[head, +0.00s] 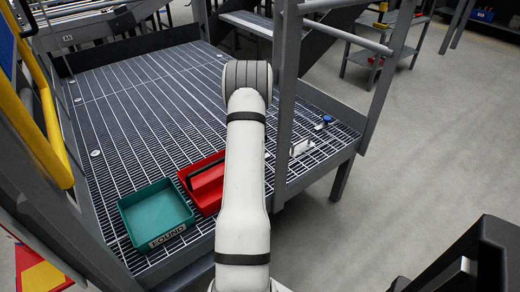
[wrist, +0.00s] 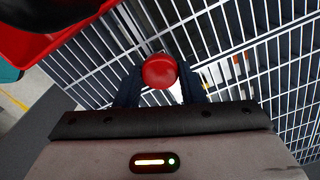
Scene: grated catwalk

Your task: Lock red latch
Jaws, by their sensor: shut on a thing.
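A round red knob (wrist: 160,70), which looks like the red latch's handle, sits between the two dark fingers of my gripper (wrist: 160,84) in the wrist view. The gripper is shut on it, just above the grating. Fingers and knob hide most of the latch body, so I cannot tell its position. A small pale piece shows just below the knob. In the head view my arm hides the gripper and the red knob.
A red bin (head: 187,178) and a teal bin (head: 128,222) stand on the grating (head: 150,100), left of my arm. A grey post (head: 287,95) rises at right. Beyond it are a white block (head: 302,147) and a blue knob (head: 327,118) near the platform edge.

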